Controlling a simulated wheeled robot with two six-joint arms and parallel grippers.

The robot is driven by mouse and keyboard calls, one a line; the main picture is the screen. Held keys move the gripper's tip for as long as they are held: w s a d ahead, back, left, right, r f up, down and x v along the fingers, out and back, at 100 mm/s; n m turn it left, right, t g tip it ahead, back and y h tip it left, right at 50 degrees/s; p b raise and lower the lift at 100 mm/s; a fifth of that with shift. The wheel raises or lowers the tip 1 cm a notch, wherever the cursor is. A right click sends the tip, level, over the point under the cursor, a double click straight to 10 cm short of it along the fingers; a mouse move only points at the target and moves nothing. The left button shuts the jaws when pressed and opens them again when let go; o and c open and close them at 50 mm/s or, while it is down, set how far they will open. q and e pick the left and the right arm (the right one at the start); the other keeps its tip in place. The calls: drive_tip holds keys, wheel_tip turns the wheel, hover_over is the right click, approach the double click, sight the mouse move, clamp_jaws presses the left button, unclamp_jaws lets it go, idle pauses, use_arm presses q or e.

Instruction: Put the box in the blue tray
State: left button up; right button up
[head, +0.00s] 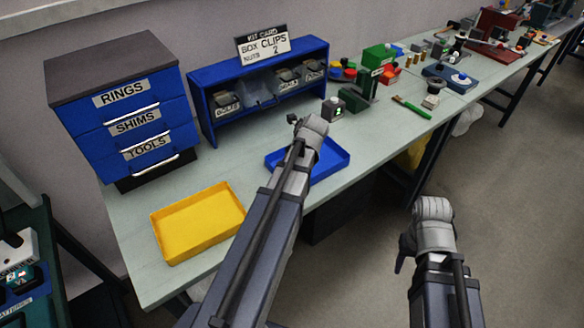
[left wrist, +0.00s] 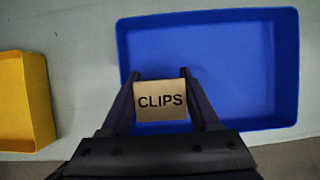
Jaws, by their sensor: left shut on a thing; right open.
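The box is a small tan block labelled CLIPS (left wrist: 162,101). My left gripper (left wrist: 160,98) is shut on it, with one finger on each side. In the left wrist view the box appears inside the outline of the blue tray (left wrist: 220,60), near its near left corner; its height above the floor of the tray is hard to tell. In the head view my left arm covers part of the blue tray (head: 336,164), and the box is hidden. My right gripper (head: 402,258) is open and empty, off the table's front edge.
A yellow tray (head: 198,222) lies left of the blue one. Behind stand a blue drawer unit (head: 125,105) and a blue bin rack (head: 258,88) with a kit card (head: 263,46). A green device (head: 358,92) and a green-handled tool (head: 411,107) lie to the right.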

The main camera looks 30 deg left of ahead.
use_arm(q)
drive_tip(key=shift+f, duration=0.7)
drive_tip(key=shift+r, duration=0.15)
use_arm(e)
drive_tip(key=shift+f, duration=0.55)
drive_tip(key=shift+f, duration=0.1)
use_arm(q)
drive_tip(key=o, duration=0.9)
drive_tip(key=shift+f+b, duration=0.2)
drive_tip(key=shift+b, duration=0.1)
drive_tip(key=o, duration=0.5)
drive_tip(key=shift+r, duration=0.1)
